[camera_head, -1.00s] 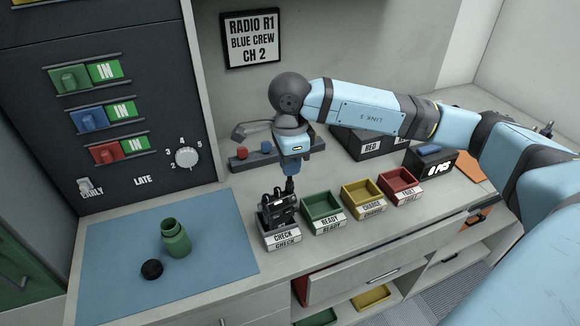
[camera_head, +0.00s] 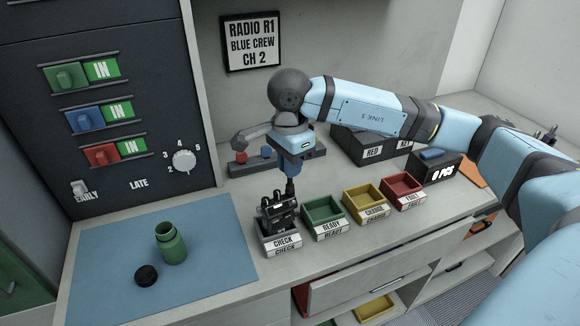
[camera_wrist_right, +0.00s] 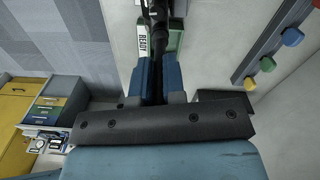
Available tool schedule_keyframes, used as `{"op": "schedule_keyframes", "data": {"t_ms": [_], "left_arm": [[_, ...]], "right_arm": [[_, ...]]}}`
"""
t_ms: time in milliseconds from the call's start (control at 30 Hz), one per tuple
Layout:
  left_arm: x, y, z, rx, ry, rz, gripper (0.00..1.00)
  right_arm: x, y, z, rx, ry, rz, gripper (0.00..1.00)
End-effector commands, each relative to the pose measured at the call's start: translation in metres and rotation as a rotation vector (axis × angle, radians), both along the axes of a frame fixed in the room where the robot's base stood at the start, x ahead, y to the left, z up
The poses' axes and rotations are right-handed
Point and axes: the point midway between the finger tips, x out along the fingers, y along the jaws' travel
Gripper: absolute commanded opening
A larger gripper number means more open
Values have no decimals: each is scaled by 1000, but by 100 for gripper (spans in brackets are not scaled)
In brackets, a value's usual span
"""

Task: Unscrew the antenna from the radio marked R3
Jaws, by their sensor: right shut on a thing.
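A black radio (camera_head: 281,214) stands upright in the grey tray marked CHECK (camera_head: 283,245). Any R3 marking on it is too small to read. My right gripper (camera_head: 290,182) points down just above the radio, shut on its thin black antenna. In the right wrist view the blue fingers (camera_wrist_right: 160,82) close around the dark antenna (camera_wrist_right: 158,50), with part of the black radio (camera_wrist_right: 156,12) beyond. The antenna's lower end looks to be at the radio's top; whether it is still threaded in cannot be seen. My left gripper is not in view.
Green READY (camera_head: 323,216), yellow CHARGE (camera_head: 366,204) and red FAULT trays (camera_head: 403,190) stand empty to the right. A green bottle (camera_head: 171,244) and black cap (camera_head: 146,275) are on the blue mat (camera_head: 105,245). A rail with coloured knobs (camera_head: 245,168) is behind the gripper.

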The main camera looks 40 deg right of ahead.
Motion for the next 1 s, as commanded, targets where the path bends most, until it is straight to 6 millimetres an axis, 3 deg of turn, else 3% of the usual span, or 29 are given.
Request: {"op": "schedule_keyframes", "data": {"t_ms": [433,833,867,900,967,1000], "left_arm": [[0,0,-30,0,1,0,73],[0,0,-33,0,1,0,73],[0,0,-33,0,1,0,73],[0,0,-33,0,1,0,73],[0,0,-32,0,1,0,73],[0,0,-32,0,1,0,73]], "right_arm": [[1,0,-3,2,-3,263,0],[0,0,0,2,0,317,0],[0,0,0,2,0,317,15],[0,0,0,2,0,316,24],[0,0,0,2,0,316,38],[0,0,0,2,-1,316,40]]}}
